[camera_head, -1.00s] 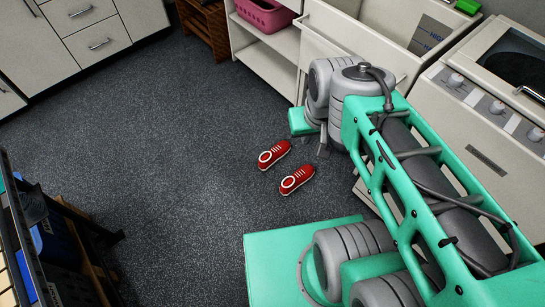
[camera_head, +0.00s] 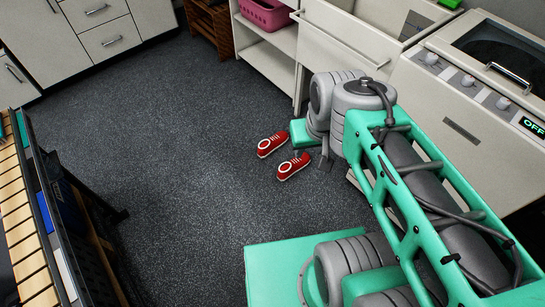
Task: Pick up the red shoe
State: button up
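Two red shoes with white laces and a white ring on each toe rest on the dark grey floor, side by side. The farther red shoe (camera_head: 272,145) is just left of the teal end of my arm. The nearer red shoe (camera_head: 293,166) lies a little below it, close to my gripper (camera_head: 323,161). My gripper shows only as a small grey part beneath the wrist, to the right of the nearer shoe. Its fingers are mostly hidden by the arm, so its opening is unclear. I cannot tell whether it touches a shoe.
A white shelf with a pink basket (camera_head: 264,14) stands behind the shoes. White drawers (camera_head: 105,35) are at the back left, and a dark rack with wooden slats (camera_head: 22,215) is at the left edge. The middle floor is clear.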

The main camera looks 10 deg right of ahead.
aim_at(278, 140)
jog(key=u, duration=0.7)
jog(key=i, duration=0.7)
jog(key=u, duration=0.9)
jog(key=i, duration=2.2)
jog(key=z, duration=1.45)
jog(key=i, duration=0.7)
jog(key=z, duration=0.75)
